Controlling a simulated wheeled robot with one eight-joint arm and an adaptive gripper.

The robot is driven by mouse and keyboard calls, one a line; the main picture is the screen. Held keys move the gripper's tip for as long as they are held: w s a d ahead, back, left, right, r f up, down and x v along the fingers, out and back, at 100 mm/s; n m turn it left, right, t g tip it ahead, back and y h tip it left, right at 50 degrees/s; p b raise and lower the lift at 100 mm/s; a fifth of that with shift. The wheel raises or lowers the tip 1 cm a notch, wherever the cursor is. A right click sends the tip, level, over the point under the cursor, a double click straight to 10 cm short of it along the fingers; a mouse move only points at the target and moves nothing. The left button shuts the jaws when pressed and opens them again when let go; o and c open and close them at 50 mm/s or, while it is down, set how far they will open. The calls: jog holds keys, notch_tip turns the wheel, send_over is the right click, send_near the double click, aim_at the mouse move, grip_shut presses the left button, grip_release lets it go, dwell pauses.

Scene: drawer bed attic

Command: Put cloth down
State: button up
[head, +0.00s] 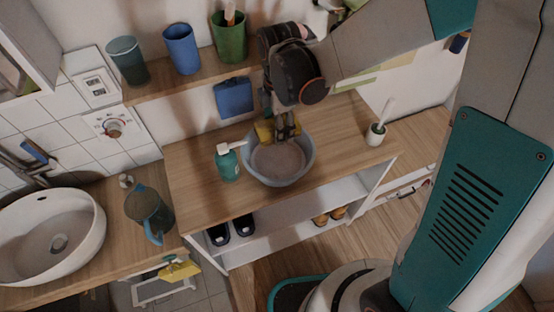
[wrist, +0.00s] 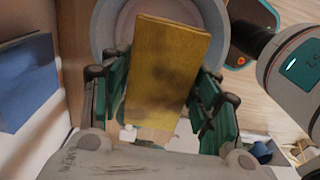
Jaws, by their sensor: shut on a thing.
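My gripper (head: 282,128) is shut on a yellow cloth (wrist: 168,70). The cloth is a flat, stiff-looking rectangle between the green fingers in the wrist view. In the head view the cloth (head: 264,131) shows at the back rim of a light grey-blue basin (head: 303,172). The basin stands on a wooden cabinet top, and its rim (wrist: 103,25) also shows behind the cloth in the wrist view. The gripper is over the basin's back part. I cannot tell whether the cloth touches the basin.
A green soap bottle (head: 227,163) stands just left of the basin. A brush in a holder (head: 376,133) stands to the right. A blue item (head: 234,97) hangs on the wall behind. The cabinet top (head: 195,165) has free room at left. A sink (head: 50,235) and jug (head: 148,210) are farther left.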

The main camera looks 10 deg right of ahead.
aim_at(278, 164)
notch_tip(278, 164, down, 16)
jog(key=b, duration=1)
jog(key=shift+f, duration=0.1)
jog(key=o, duration=1)
notch_tip(278, 164, up, 12)
jog(key=p, duration=0.4)
jog(key=shift+r, duration=0.2)
